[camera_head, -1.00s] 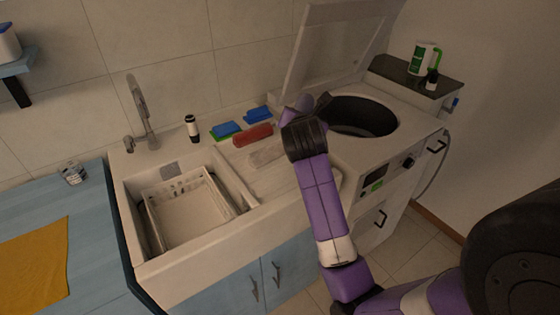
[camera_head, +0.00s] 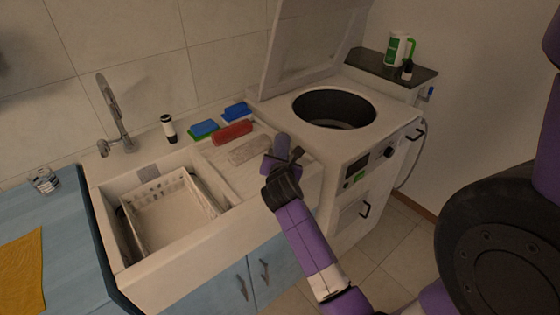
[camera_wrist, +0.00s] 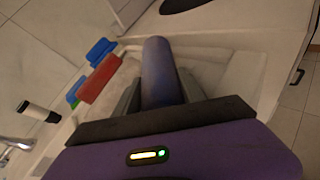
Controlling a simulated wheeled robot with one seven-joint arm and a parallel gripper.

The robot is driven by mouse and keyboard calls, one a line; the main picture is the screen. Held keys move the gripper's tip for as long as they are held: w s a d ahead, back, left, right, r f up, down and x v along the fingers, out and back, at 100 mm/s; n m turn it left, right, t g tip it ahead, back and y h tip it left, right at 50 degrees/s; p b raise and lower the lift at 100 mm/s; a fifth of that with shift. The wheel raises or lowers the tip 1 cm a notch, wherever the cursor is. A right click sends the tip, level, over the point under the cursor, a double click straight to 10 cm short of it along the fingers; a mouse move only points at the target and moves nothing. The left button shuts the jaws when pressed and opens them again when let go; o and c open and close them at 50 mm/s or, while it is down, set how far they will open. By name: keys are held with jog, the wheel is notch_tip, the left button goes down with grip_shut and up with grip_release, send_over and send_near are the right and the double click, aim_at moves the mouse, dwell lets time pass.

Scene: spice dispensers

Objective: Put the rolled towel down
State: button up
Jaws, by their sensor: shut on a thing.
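A rolled towel, dull purple-grey (camera_head: 281,142), is held in my gripper (camera_head: 283,156) at the right end of the sink counter. In the wrist view the towel (camera_wrist: 160,70) stands out lengthwise between the two fingers of my gripper (camera_wrist: 160,92), which are shut on it. A beige roll (camera_head: 250,150) and a red roll (camera_head: 232,132) lie on the counter just left of it. My gripper hides the towel's lower part. I cannot tell whether the towel touches the counter.
Blue and green sponges (camera_head: 203,129) and a dark-and-white bottle (camera_head: 169,128) are farther back left. The sink (camera_head: 118,205) holds a white basket (camera_head: 180,201). The open washing machine (camera_head: 350,150) stands right of the counter, its lid (camera_head: 305,45) raised.

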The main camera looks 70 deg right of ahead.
jog(key=shift+f, duration=0.55)
jog(key=shift+f, duration=0.1)
jog(key=o, duration=1.5)
